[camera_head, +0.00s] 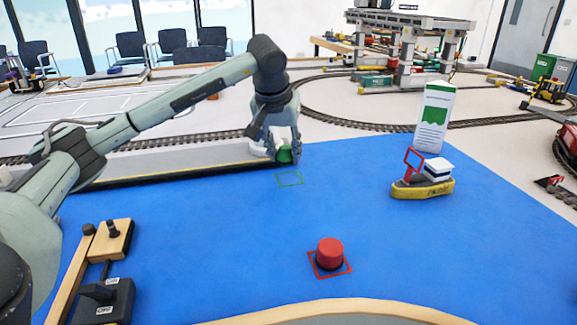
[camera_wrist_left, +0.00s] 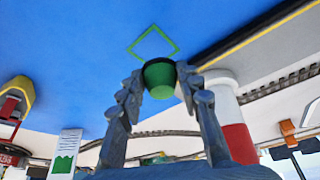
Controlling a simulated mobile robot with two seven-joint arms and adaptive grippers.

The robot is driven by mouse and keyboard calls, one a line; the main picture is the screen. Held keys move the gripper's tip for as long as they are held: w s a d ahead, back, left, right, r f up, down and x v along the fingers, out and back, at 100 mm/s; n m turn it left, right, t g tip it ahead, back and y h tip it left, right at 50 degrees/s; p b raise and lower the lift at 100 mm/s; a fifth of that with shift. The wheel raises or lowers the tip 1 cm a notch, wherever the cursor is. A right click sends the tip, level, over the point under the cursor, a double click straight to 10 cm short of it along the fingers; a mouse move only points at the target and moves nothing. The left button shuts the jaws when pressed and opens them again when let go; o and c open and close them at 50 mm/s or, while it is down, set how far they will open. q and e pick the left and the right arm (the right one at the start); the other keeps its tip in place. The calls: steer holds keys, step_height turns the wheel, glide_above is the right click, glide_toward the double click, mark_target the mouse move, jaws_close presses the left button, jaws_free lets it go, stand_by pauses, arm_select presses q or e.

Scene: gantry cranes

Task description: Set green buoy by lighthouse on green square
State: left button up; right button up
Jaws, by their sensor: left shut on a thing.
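My left gripper (camera_head: 284,149) is shut on the green buoy (camera_head: 285,157), above the far edge of the blue mat. The buoy also shows between both fingers in the left wrist view (camera_wrist_left: 159,79). The green square (camera_head: 289,179) is an empty outline on the mat, just nearer than the buoy in the head view. In the left wrist view the green square (camera_wrist_left: 153,42) lies close beyond the buoy. The lighthouse, a red and white cylinder (camera_wrist_left: 232,118), stands beside the right finger there; in the head view my gripper mostly hides it. My right gripper is out of view.
A red buoy (camera_head: 330,251) sits on a red square on the blue mat (camera_head: 210,235). A yellow boat (camera_head: 423,187) and a white-green sign (camera_head: 434,117) stand to the right. A grey quay (camera_head: 180,168) borders the mat behind. The mat's middle is clear.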

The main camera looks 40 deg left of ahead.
mark_target(287, 164)
arm_select(q)
steer(key=shift+w+d+f, duration=0.25)
steer(key=shift+w+f, duration=0.1)
steer(key=shift+w, duration=0.1)
step_height(287, 164, down, 4)
steer(key=shift+r, duration=0.1)
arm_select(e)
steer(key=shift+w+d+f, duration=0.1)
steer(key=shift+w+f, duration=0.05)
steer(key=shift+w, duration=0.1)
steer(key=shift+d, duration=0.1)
arm_select(q)
steer(key=o, duration=1.2)
steer(key=shift+c, duration=0.2)
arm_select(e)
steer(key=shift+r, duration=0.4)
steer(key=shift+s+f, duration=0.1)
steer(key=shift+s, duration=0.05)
